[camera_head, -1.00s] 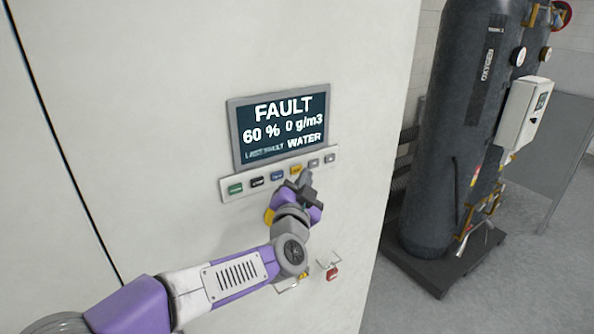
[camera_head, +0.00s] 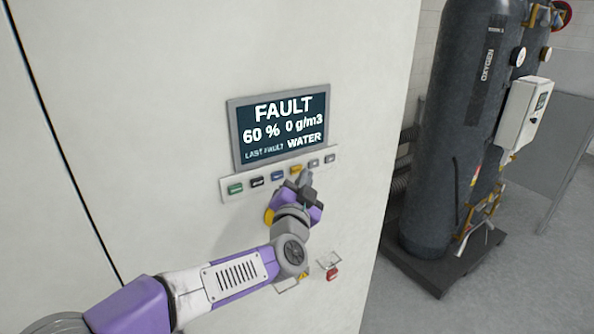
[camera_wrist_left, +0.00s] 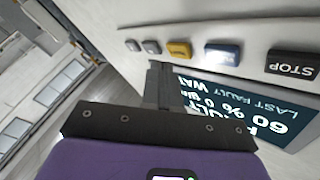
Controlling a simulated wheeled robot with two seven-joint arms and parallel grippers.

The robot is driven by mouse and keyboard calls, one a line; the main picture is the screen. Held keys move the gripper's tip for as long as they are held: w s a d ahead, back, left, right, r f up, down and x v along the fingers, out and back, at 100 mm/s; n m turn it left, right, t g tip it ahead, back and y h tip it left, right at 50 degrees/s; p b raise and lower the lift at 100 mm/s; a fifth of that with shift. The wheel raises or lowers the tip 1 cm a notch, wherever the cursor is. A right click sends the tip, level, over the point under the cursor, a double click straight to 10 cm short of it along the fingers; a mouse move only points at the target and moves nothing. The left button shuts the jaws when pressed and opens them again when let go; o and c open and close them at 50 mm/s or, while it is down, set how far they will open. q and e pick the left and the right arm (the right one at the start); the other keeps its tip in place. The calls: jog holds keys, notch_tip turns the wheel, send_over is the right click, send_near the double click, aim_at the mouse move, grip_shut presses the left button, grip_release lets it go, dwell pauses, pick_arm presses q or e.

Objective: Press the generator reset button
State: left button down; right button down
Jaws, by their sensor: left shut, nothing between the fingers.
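A button strip (camera_head: 225,190) runs below the screen on the pale cabinet, with green, black, blue, yellow and grey buttons. The yellow button (camera_head: 296,170) also shows in the left wrist view (camera_wrist_left: 179,49), upside down; its label is too small to read for certain. My left gripper (camera_head: 305,178) is shut and empty, its tips just in front of the strip beside the yellow button. In the left wrist view the shut fingers (camera_wrist_left: 160,72) end just below the yellow and grey buttons (camera_wrist_left: 150,46). Contact cannot be told. My right gripper is not in view.
The screen (camera_head: 280,128) reads FAULT, 60 %, 0 g/m3, last fault WATER. A small red item (camera_head: 332,274) sits lower on the cabinet face. A dark oxygen tank (camera_head: 455,130) stands at the right on a base, with open floor beside it.

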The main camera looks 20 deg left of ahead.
pick_arm(q)
jog(key=shift+w+a, duration=0.1)
jog(key=shift+a, duration=0.05)
dwell(0.5)
jog(key=shift+w+a, duration=0.2)
jog(key=shift+w+a, duration=0.2)
jog(key=shift+a, duration=0.15)
dwell(0.7)
jog(key=shift+d, duration=0.1)
jog(key=shift+s+d+p, duration=0.3)
jog(key=shift+s+d, duration=0.2)
jog(key=shift+d, duration=0.1)
dwell(0.3)
jog(key=s+d, duration=0.1)
jog(key=d, duration=0.1)
jog(key=s+d+p, duration=0.1)
jog(key=s+d, duration=0.1)
dwell(0.4)
